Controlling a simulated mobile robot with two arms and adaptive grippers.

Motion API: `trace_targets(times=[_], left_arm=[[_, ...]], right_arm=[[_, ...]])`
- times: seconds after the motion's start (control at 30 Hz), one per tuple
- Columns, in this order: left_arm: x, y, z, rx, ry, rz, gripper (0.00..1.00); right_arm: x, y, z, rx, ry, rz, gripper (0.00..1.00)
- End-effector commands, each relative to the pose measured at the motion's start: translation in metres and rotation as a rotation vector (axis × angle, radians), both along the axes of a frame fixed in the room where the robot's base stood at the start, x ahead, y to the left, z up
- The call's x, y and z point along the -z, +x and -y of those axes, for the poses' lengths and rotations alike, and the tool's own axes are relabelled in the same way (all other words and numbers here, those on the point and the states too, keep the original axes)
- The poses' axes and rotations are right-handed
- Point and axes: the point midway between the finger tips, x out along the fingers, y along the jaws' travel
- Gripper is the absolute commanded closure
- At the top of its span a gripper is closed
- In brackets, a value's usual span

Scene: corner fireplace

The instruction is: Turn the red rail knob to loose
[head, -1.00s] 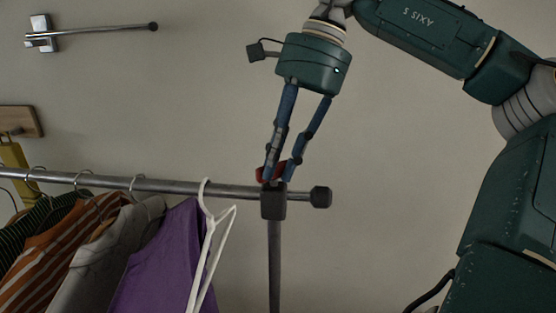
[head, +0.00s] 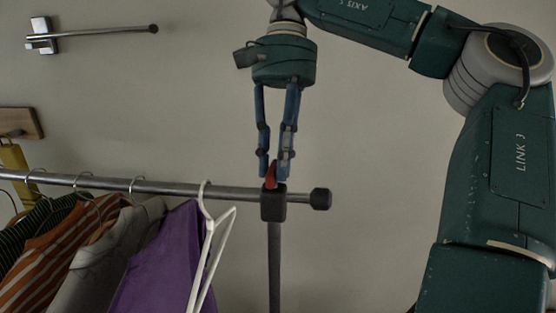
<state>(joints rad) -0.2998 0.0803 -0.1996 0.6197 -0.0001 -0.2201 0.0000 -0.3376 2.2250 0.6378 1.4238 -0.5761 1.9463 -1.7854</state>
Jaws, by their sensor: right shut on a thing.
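The red rail knob (head: 271,176) sits on top of the black clamp block (head: 273,203) where the clothes rail meets its upright post. It looks narrow from this side and is partly hidden by the fingers. My right gripper (head: 273,178) comes down from above and is shut on the red knob, one finger on each side of it. My left gripper is not in view.
The metal rail (head: 240,193) runs left from the clamp, with a black end cap (head: 321,198) on its right. A white hanger (head: 210,250), a purple garment (head: 160,265) and other clothes hang left of the post.

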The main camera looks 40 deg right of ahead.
Motion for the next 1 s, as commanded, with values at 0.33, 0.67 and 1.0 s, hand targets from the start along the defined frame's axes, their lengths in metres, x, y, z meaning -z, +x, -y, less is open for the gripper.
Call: trace_targets(times=[0.33,0.67,1.0], left_arm=[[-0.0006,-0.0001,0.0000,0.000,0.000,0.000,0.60],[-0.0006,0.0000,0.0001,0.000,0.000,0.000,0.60],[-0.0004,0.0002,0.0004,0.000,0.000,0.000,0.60]], right_arm=[[-0.0030,0.0016,-0.0005,-0.088,0.002,0.009,1.00],[-0.0034,0.0017,-0.0004,-0.095,0.002,0.010,1.00],[-0.0019,0.0012,-0.0001,-0.094,0.000,0.005,0.60]])
